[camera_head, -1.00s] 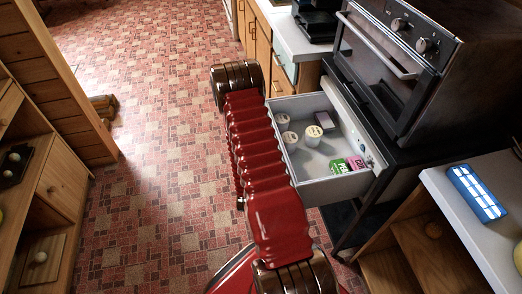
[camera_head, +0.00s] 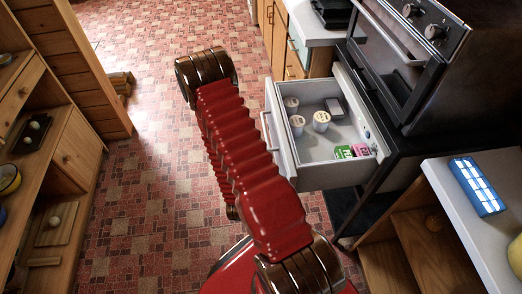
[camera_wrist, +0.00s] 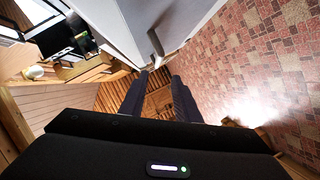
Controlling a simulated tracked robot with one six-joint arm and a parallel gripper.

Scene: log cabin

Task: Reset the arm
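My red arm (camera_head: 240,150) reaches forward over the floor, left of the open drawer. My gripper shows only in the wrist view (camera_wrist: 159,76); in the head view it is hidden behind the arm. Its two dark fingers are apart, with nothing visible between them. Beyond the fingertips a handle (camera_wrist: 157,45) stands out from a pale panel, which looks like the drawer front; I cannot tell how far it is from the fingers. The white drawer (camera_head: 281,138) is pulled out and holds several pale cups, a grey box (camera_head: 334,107), and green and pink packets.
A dark oven (camera_head: 400,75) stands above and right of the drawer. A counter at the right bears a blue lit box (camera_head: 477,187). Wooden cabinets (camera_head: 62,165) line the left.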

